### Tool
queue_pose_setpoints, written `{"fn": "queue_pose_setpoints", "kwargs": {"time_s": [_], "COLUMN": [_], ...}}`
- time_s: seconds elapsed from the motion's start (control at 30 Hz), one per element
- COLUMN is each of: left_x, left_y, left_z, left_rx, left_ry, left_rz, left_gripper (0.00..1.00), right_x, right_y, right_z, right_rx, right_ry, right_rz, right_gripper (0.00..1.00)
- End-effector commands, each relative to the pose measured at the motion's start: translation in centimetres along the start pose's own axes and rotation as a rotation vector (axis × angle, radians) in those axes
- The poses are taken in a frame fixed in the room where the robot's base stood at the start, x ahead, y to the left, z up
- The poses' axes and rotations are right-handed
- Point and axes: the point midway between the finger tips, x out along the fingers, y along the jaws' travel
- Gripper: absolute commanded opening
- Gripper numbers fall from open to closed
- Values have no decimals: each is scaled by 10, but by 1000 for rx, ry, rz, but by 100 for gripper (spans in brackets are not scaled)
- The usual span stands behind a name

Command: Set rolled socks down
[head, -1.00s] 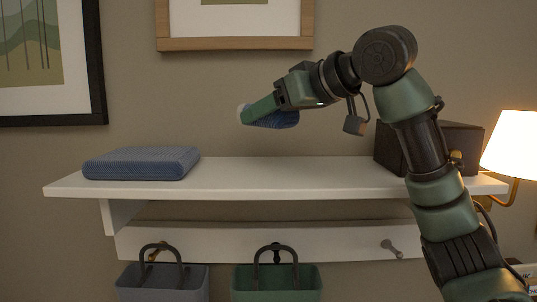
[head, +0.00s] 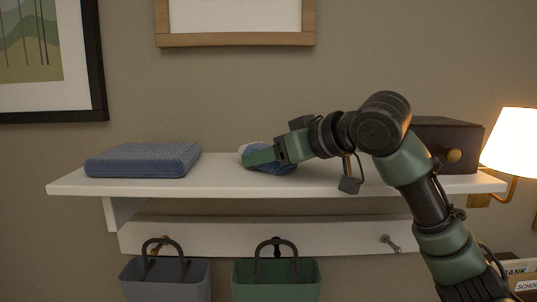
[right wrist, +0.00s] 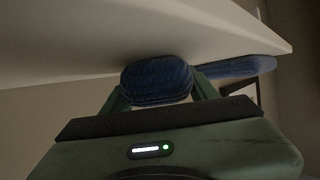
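In the right wrist view the socks (right wrist: 157,80) sit between the two fingers (right wrist: 157,92), close against the white shelf surface (right wrist: 80,50). They look to be at the shelf top; I cannot tell whether they bear on it. My left gripper is not in view.
A folded blue cloth (head: 142,160) lies at the shelf's left. A dark box (head: 447,143) with a round knob stands at its right, behind my arm. A lit lamp (head: 511,140) is beyond it. Grey (head: 165,280) and green (head: 277,281) baskets hang below. Shelf space left of the socks is clear.

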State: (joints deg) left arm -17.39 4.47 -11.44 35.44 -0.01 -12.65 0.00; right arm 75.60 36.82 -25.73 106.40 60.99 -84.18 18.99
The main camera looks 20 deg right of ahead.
Motion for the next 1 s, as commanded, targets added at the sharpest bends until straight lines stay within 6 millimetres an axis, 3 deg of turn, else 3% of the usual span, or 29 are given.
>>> {"fn": "queue_pose_setpoints", "kwargs": {"time_s": [0.03,0.1,0.47,0.57,1.0], "left_x": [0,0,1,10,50], "left_y": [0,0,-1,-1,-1], "left_z": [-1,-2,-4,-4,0], "left_rx": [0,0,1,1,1], "left_ry": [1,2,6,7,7], "left_rz": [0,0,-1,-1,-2], "left_gripper": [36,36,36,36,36], "right_x": [0,0,-2,-14,-102], "right_y": [0,0,0,1,0], "right_z": [1,0,-2,1,1], "right_rx": [0,0,0,-1,0], "right_ry": [-1,-1,0,2,2], "right_rz": [0,0,1,2,2], "right_gripper": [70,80,80,80,80]}}
